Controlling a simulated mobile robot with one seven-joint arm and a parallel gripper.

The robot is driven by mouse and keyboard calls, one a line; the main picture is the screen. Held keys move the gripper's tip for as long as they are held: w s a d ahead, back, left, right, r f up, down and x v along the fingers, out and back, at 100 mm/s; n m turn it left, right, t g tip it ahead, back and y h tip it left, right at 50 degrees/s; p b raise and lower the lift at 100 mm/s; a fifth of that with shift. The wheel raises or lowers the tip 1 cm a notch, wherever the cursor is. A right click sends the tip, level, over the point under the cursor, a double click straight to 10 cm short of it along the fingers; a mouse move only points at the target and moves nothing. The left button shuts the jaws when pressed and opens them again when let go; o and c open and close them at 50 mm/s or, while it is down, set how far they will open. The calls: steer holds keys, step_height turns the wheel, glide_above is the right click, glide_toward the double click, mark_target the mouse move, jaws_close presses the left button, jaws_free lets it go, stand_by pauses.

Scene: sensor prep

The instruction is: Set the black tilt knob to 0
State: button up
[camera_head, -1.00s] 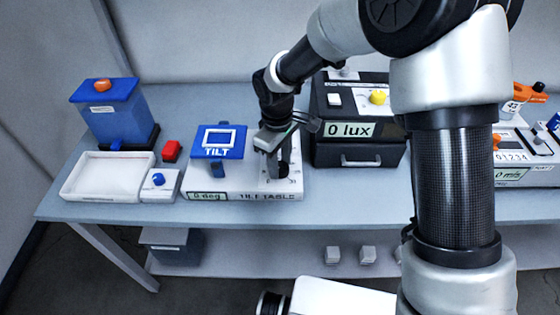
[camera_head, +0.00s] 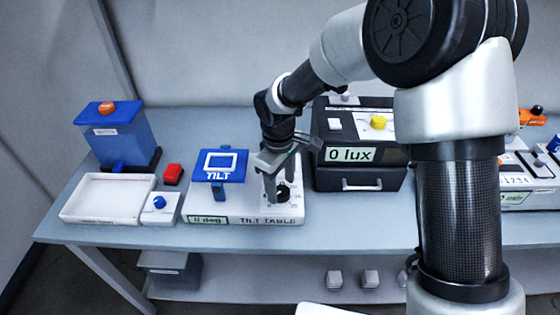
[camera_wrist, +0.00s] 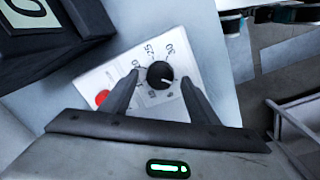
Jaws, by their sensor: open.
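The black tilt knob (camera_wrist: 160,75) sits on the white dial panel (camera_wrist: 178,106) of the tilt table. A white pointer mark shows on its lower right side in the wrist view, and 25 and 30 are printed beyond it. My gripper (camera_wrist: 160,81) is open, with one finger on each side of the knob and gaps between. In the head view my gripper (camera_head: 279,196) points down over the dial, and the knob (camera_head: 283,191) shows partly between the fingers. The tilt table's display (camera_head: 208,220) reads in deg, but its number is too blurred to be sure of.
The blue TILT platform (camera_head: 219,166) stands just left of my gripper. The black 0 lux box (camera_head: 358,172) is close on the right. A white tray (camera_head: 108,200), a blue-knobbed box (camera_head: 158,207) and a red block (camera_head: 173,174) are at the left.

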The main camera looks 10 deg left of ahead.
mark_target(279, 194)
step_height(279, 194, up, 16)
steer(key=s, duration=0.1)
steer(key=shift+a+r+p, duration=0.15)
steer(key=shift+p, duration=0.3)
